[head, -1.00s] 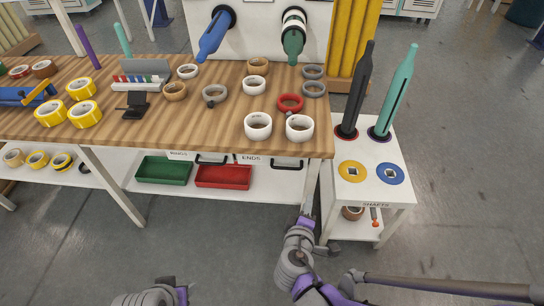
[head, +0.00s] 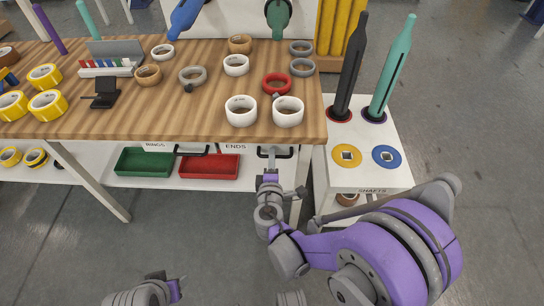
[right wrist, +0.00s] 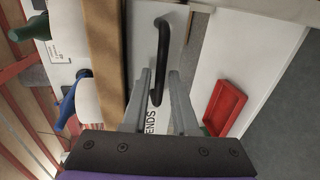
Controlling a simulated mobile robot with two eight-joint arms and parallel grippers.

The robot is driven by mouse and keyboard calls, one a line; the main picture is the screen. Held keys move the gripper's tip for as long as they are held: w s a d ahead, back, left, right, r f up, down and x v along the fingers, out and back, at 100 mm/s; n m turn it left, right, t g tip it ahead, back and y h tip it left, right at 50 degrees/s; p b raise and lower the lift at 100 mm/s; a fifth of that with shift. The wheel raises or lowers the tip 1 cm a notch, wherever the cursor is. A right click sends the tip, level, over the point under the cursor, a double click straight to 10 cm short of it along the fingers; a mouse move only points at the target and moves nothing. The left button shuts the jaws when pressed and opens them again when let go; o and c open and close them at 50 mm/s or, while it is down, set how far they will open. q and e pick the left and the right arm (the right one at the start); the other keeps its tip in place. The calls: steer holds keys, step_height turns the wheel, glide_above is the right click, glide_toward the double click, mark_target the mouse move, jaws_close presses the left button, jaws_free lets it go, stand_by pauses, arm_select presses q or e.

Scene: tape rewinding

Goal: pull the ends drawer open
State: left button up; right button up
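The ends drawer (head: 248,149) is under the right part of the workbench; its white front bears the label ENDS and looks shut. Its black bar handle (right wrist: 165,45) fills the upper middle of the right wrist view. My right gripper (right wrist: 159,74) is open there, one finger on each side of the handle's lower part; I cannot tell whether either finger touches it. In the head view my right gripper (head: 271,158) is in front of the drawer and hides part of the handle. My left gripper (head: 176,286) is low at the left, away from the drawer; its fingers are unclear.
The rings drawer (head: 158,146) is to the left. A green bin (head: 144,162) and a red bin (head: 209,166) sit on the shelf below. Tape rolls lie on the wooden bench top (head: 205,118). The white shafts stand (head: 368,178) is close on the right.

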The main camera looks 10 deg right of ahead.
steer(key=shift+w+d+f, duration=0.15)
steer(key=shift+w+d, duration=0.05)
steer(key=shift+w, duration=0.4)
jaws_close()
stand_by(1.1)
